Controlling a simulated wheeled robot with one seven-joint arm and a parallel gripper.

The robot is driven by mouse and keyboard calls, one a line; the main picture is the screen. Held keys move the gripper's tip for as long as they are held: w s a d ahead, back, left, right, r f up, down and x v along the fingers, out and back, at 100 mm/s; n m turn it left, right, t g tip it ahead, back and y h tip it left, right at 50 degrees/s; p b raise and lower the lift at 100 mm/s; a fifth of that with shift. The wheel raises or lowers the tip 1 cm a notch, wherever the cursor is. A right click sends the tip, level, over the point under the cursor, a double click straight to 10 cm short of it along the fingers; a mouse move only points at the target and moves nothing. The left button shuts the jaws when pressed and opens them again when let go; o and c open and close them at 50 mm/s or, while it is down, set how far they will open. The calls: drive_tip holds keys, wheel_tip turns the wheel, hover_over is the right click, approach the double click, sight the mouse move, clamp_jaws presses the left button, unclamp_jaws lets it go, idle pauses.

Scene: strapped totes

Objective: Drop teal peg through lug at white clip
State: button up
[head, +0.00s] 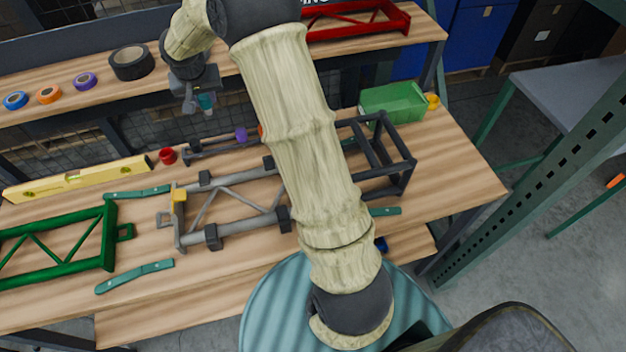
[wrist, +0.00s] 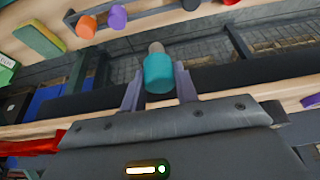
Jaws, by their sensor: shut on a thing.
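My gripper (head: 203,96) is shut on the teal peg (wrist: 158,73), with one finger on either side, above the back edge of the workbench. The peg also shows small in the head view (head: 206,102). A light grey truss frame (head: 213,236) lies on the bench, apart from the peg, with a lug (head: 163,219) at its left end. A yellow clip (head: 179,196) sits at that end. A green truss (head: 108,240) to its left has a lug (head: 125,232). I cannot make out a white clip; my arm hides the grey frame's right part.
A peg rack (head: 205,149) with a purple peg (head: 241,135) stands behind the grey frame. Tape rolls (head: 131,63) lie on the back shelf.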

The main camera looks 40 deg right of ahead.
drive_tip(key=s+f, duration=0.3)
drive_tip(key=s, duration=0.1)
drive_tip(key=s+f, duration=0.4)
drive_tip(key=s, duration=0.1)
drive_tip(key=s+f, duration=0.3)
drive_tip(key=s, duration=0.2)
drive_tip(key=shift+a+f, duration=0.15)
drive_tip(key=shift+a, duration=0.05)
drive_tip(key=shift+s+d+f, duration=0.1)
drive_tip(key=shift+s+d, duration=0.05)
drive_tip(key=shift+s, duration=0.35)
